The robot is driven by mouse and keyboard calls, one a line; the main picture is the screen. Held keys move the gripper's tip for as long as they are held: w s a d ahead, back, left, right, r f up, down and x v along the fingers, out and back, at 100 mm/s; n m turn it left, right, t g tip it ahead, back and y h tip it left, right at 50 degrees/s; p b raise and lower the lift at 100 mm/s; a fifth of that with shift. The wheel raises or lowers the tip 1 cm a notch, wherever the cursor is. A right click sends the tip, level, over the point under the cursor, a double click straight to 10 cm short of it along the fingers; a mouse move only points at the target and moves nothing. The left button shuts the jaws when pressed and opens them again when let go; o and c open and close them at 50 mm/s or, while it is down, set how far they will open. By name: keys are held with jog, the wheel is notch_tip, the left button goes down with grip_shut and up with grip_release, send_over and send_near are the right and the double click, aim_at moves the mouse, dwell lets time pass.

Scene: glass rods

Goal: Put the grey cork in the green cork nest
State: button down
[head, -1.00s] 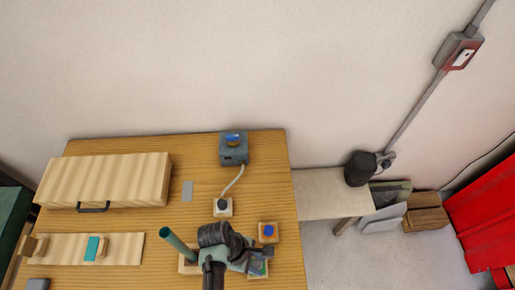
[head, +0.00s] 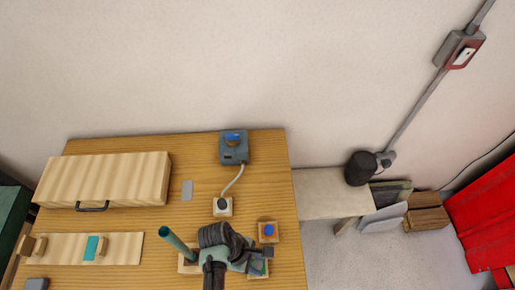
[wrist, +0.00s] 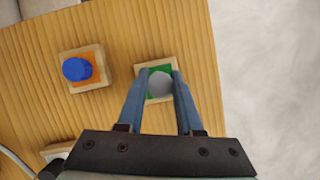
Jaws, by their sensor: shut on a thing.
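The grey cork (wrist: 160,83) is between my gripper's fingers (wrist: 160,86) in the wrist view. My gripper is shut on it. The green cork nest is a wooden block with a green face (wrist: 146,71), and it lies behind and around the cork in this view. I cannot tell whether the cork is inside the nest or just above it. In the head view my gripper (head: 260,254) is over the nest near the table's right edge, and it hides most of the nest and the cork.
A blue cork (wrist: 76,69) stands in an orange nest (wrist: 97,72) beside the green one. A teal tube (head: 176,244) leans up left of my arm. A grey device (head: 233,148) with a cable, a wooden box (head: 110,177) and a board (head: 65,247) are further off.

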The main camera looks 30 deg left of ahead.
jog(key=shift+f, duration=0.3)
jog(key=c, duration=0.8)
grip_release()
jog(key=shift+c, duration=0.2)
jog(key=p+v, duration=0.9)
jog(key=v, duration=0.2)
